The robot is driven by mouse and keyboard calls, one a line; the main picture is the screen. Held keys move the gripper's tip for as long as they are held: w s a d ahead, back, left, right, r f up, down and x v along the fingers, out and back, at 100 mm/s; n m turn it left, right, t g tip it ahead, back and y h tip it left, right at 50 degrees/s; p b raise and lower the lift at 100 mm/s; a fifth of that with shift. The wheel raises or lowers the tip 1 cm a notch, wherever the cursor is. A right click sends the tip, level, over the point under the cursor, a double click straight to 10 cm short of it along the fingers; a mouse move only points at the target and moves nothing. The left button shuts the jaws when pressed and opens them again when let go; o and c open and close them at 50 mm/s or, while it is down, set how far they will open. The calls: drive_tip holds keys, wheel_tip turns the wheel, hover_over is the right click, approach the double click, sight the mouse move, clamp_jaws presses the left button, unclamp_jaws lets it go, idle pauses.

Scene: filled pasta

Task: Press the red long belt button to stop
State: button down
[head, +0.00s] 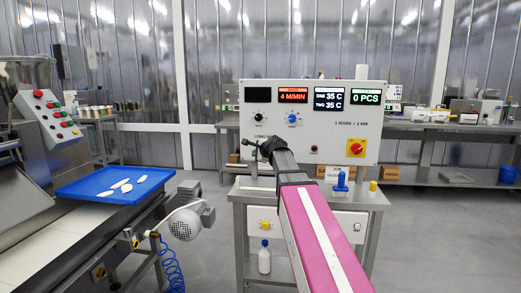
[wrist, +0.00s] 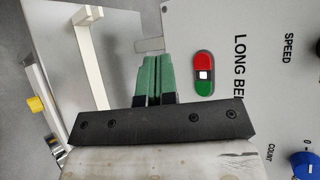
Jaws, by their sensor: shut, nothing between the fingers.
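The long belt button is an upright pill on the panel face in the wrist view, with a red half (wrist: 205,61), a small white square in the middle and a green half (wrist: 203,88). "LONG BE…" is lettered beside it. My gripper (wrist: 151,58) has green fingers, closed together and empty, left of the button in that view and apart from it in the picture. The gap in depth to the panel is hard to tell.
The panel also carries a black knob (head: 259,117), a blue knob (head: 292,117) and a red button on a yellow plate (head: 356,148). A blue tray (head: 85,190) with pasta pieces is at the left. A blue stamp-like object (head: 341,182) stands on the metal stand below the panel.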

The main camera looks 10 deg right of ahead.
drive_tip(key=w+d, duration=0.2)
drive_tip(key=w, duration=0.5)
drive_tip(key=shift+w+d, duration=0.25)
drive_tip(key=shift+w, duration=0.05)
drive_tip(key=shift+w, duration=0.1)
idle(1.7)
drive_tip(key=shift+w+d, duration=0.1)
drive_tip(key=shift+w, duration=0.2)
drive_tip(key=shift+w+d, duration=0.15)
drive_tip(key=shift+w, duration=0.25)
idle(0.8)
drive_tip(key=shift+s, duration=0.15)
drive_tip(key=shift+s+a, duration=0.25)
drive_tip(key=shift+s, duration=0.4)
drive_tip(key=s, duration=0.1)
drive_tip(key=s+a, duration=0.1)
drive_tip(key=s, duration=0.2)
drive_tip(key=shift+s+a, duration=0.3)
drive_tip(key=shift+s, duration=0.1)
